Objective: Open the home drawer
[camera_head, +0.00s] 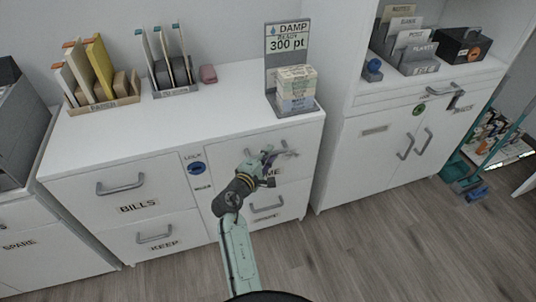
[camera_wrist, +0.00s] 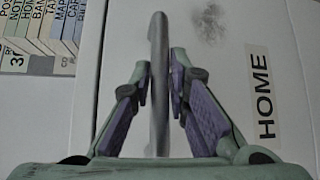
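The home drawer (camera_head: 300,168) is the upper right drawer of the white cabinet, and its front looks flush with the cabinet. Its grey bar handle (camera_head: 286,153) is partly hidden by my gripper (camera_head: 268,157) in the head view. In the wrist view, the handle (camera_wrist: 158,90) runs upright between the two fingertips of my gripper (camera_wrist: 159,77). The HOME label (camera_wrist: 262,97) is right of the gripper there.
The BILLS drawer (camera_head: 130,195) and KEEP drawer (camera_head: 150,237) are on the left. A lock dial (camera_head: 196,168) sits between the columns. The floor (camera_head: 370,245) in front is clear.

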